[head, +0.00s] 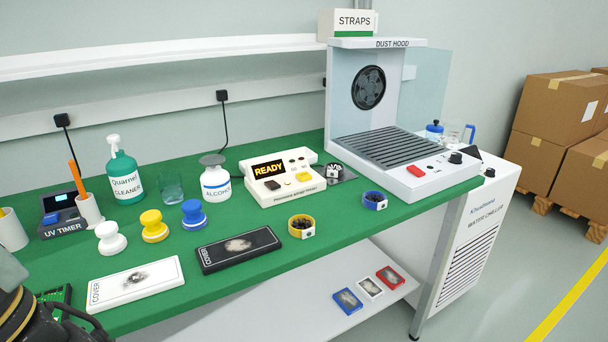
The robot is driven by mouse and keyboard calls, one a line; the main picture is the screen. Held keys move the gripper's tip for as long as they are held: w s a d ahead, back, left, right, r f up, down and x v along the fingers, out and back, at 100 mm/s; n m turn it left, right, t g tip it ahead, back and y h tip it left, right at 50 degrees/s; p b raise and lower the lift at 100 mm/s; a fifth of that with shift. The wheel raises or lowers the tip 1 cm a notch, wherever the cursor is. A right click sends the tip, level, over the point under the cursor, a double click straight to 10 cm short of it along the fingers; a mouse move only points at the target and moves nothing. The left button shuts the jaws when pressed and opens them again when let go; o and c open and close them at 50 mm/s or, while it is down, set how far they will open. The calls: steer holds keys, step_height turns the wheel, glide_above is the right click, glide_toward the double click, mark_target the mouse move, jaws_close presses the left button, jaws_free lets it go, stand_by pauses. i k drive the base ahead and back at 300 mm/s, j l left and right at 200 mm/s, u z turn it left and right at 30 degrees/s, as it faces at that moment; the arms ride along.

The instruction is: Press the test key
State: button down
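A white tester box (284,180) stands on the green bench mat, right of centre at the back. Its display (268,169) reads READY. On its sloped top are a dark key (272,185), a yellow key (303,177) and a few small buttons or lights. The key labels are too small to read, so I cannot tell which is the test key. A dark part with a yellow band at the lower left looks like part of my arm, far from the box. My gripper's fingers do not show.
A black cover (238,249) and a white cover (137,282) lie near the front edge. The dust hood (362,100) stands to the right.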

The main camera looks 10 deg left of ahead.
mark_target(302, 176)
steer(key=i+l+u, duration=0.15)
steer(key=l, duration=0.3)
steer(key=i+l+u, duration=0.1)
steer(key=l, duration=0.4)
steer(key=i+l+u, duration=0.15)
steer(key=l, duration=0.35)
steer(key=i+l+u, duration=0.1)
steer(key=l, duration=0.4)
steer(key=i+l+u, duration=0.15)
steer(key=l, duration=0.35)
steer(key=i+l+u, duration=0.1)
steer(key=l, duration=0.45)
steer(key=i, duration=0.65)
